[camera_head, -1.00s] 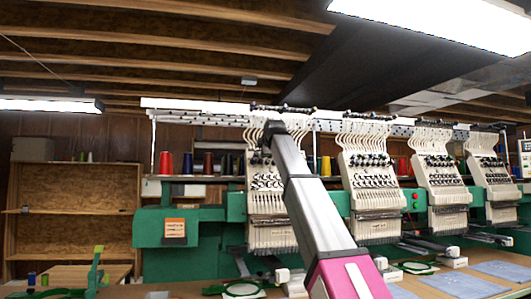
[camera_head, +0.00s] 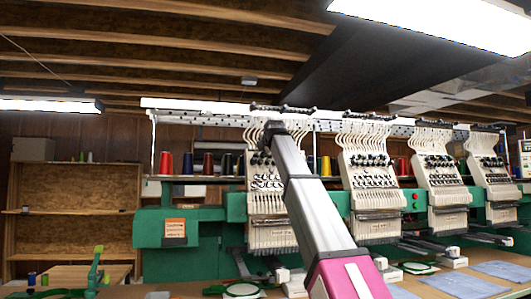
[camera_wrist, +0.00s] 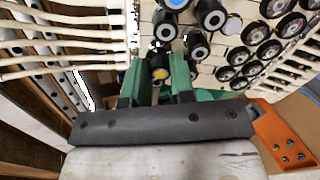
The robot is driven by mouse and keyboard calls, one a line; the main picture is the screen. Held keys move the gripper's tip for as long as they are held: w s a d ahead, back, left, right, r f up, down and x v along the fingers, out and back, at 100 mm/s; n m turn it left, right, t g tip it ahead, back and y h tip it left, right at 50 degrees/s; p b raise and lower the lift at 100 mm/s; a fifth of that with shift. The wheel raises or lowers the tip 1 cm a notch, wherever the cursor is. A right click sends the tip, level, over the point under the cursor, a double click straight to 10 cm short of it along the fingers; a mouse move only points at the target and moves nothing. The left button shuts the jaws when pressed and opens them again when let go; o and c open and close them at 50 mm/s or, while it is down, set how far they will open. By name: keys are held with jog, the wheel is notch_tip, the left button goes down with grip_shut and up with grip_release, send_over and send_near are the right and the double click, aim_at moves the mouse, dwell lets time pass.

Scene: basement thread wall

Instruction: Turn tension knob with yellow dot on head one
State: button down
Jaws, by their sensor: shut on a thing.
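Head one (camera_head: 262,206) is the leftmost cream embroidery head in the head view, partly covered by my arm. In the wrist view a black knob with a yellow dot (camera_wrist: 160,73) sits between the two green fingers of my gripper (camera_wrist: 158,82). The fingers are shut on this knob, one on each side, and hide part of its edges. Another black knob with a blue dot (camera_wrist: 175,4) is farther up, clear of the fingers. In the head view my fingers are hidden behind the end of my arm.
Several other dark knobs (camera_wrist: 199,46) crowd close above and to the right of my fingers. Cream bars (camera_wrist: 62,44) lie to the left. An orange panel (camera_wrist: 284,135) is at lower right. More heads (camera_head: 370,185) stand to the right.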

jog(key=c, duration=1)
grip_release()
jog(key=shift+o, duration=0.2)
jog(key=v, duration=1.1)
jog(key=shift+a+f, duration=0.1)
